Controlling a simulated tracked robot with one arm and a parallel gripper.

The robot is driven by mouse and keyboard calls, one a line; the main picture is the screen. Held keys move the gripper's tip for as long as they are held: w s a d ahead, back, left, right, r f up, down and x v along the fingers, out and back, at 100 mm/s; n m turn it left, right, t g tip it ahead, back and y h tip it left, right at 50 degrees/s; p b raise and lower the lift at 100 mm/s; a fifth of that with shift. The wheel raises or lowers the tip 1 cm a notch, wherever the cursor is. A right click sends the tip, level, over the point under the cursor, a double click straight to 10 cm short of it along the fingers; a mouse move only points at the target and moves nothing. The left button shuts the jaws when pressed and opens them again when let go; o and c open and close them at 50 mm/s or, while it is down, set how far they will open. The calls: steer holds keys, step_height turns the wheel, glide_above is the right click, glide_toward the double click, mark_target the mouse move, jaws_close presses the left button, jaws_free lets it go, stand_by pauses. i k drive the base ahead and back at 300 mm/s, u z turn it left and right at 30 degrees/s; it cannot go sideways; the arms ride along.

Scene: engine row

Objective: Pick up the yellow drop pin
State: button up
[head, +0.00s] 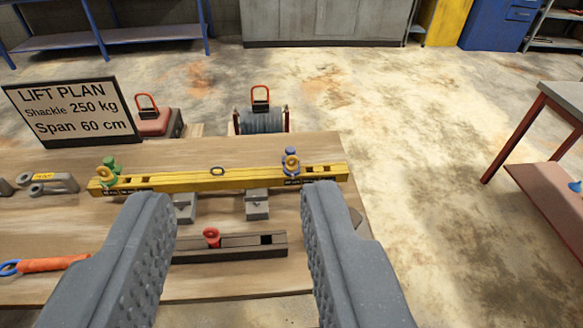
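I cannot make out a separate yellow drop pin. A yellow spreader beam (235,180) lies across the wooden bench on grey blocks. On it stand a green pin (109,167) at the left and a blue pin (291,156) at the right, each with a yellowish ring part in front. A dark slotted bar (230,249) lies nearer me, with a red pin (212,236) in it and an empty square hole at its right. My gripper (236,205) is open and empty, its two grey fingers wide apart over the bench; they hide parts of the bench and the bar's left end.
A lift plan sign (72,110) stands at the back left. An orange sling (52,264) lies at the left, below grey shackles (48,184). Red-handled weights (261,118) stand behind the bench. Another table (560,100) is at the right, with open floor between.

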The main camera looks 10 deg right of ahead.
mark_target(292, 166)
steer(key=k, duration=0.35)
steer(key=z, duration=0.7)
steer(key=i, duration=1.85)
steer(key=u, duration=0.2)
